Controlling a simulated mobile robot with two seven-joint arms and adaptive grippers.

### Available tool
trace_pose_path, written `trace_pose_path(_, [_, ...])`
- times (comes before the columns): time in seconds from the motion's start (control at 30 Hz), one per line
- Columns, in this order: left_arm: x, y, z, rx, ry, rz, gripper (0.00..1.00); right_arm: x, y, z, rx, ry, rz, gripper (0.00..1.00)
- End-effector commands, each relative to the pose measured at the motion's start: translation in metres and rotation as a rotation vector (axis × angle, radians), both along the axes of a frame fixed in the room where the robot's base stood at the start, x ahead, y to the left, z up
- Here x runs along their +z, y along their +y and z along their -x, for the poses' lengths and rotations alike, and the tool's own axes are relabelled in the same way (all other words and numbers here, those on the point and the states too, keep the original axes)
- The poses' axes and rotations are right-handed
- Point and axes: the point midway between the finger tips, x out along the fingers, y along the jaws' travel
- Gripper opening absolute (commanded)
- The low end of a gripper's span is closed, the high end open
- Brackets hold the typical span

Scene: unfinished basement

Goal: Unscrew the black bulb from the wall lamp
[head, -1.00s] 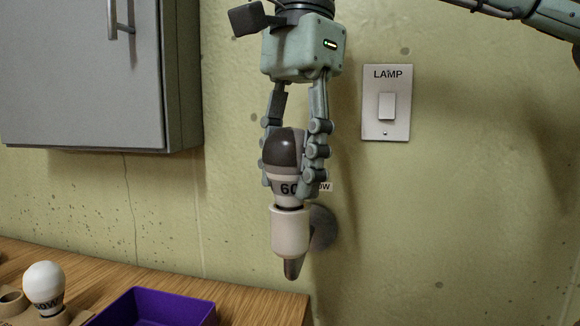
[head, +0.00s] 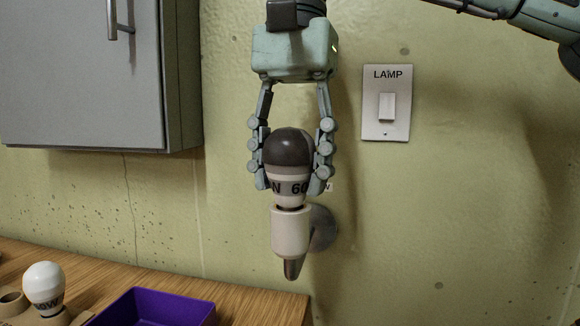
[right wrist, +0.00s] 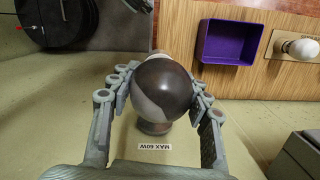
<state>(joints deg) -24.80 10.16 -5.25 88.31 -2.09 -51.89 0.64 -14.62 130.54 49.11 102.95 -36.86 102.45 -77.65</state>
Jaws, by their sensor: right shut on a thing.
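The black bulb (head: 288,150) has a dark dome and a pale collar with printed letters. It stands upright in the white socket of the wall lamp (head: 290,232), which is mounted on the wall by a round metal plate. My right gripper (head: 291,172) comes from above and is shut on the bulb, one finger on each side. In the right wrist view the bulb (right wrist: 165,88) sits between the fingers and hides most of the socket. My left gripper is not in view.
A wall switch marked LAMP (head: 386,103) is to the right. A grey cabinet (head: 85,75) hangs at the upper left. Below, a wooden bench (head: 245,300) carries a purple tray (head: 160,308), empty in the wrist view, and a white bulb (head: 44,286) in a holder.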

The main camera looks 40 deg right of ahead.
Motion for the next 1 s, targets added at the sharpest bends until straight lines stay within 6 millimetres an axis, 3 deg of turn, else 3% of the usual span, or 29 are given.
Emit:
trace_pose_path(0.1, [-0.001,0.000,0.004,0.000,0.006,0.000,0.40,0.000,0.000,0.000,0.086,0.001,0.000,0.19])
trace_pose_path(0.37, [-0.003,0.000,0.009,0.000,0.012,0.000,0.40,0.000,0.000,0.000,0.099,0.000,0.001,0.19])
trace_pose_path(0.57, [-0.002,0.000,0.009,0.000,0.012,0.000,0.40,0.000,0.000,0.000,0.308,0.000,0.001,0.19])
trace_pose_path(1.0, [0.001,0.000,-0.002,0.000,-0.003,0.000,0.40,0.000,0.000,0.000,0.447,0.000,0.001,0.19])
